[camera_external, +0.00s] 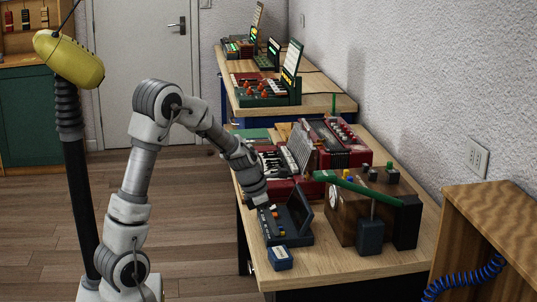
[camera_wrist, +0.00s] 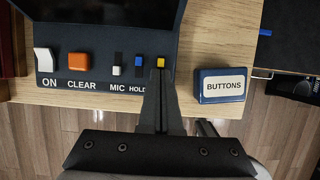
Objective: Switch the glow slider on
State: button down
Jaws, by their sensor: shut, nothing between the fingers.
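The dark blue device (camera_external: 287,224) with a raised screen lies near the front of the table. In the wrist view its panel carries a small yellow slider knob (camera_wrist: 161,62), the rightmost of three. The label below it is hidden by my fingers, so I cannot read "glow". The blue knob (camera_wrist: 138,62) is above HOLD, at the upper part of its slot; the white knob (camera_wrist: 117,71) is low above MIC. My gripper (camera_wrist: 160,73) is shut and empty, its tips just below or against the yellow knob; contact cannot be told.
A white ON rocker (camera_wrist: 43,60) and orange CLEAR button (camera_wrist: 79,66) are to the left. A blue box labelled BUTTONS (camera_wrist: 221,85) stands close on the right. In the external view a wooden box (camera_external: 347,212) with a green bar is beside the device.

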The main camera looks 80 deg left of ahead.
jog(key=shift+s, duration=0.2)
jog(key=s, duration=0.2)
jog(key=s+r, duration=0.1)
jog(key=s, duration=0.1)
jog(key=shift+r+p, duration=0.2)
jog(key=shift+p, duration=0.2)
jog(key=p+v, duration=0.3)
jog(key=v, duration=0.5)
jog(key=shift+s+r+p, duration=0.15)
jog(key=shift+r+p, duration=0.1)
jog(key=shift+p, duration=0.1)
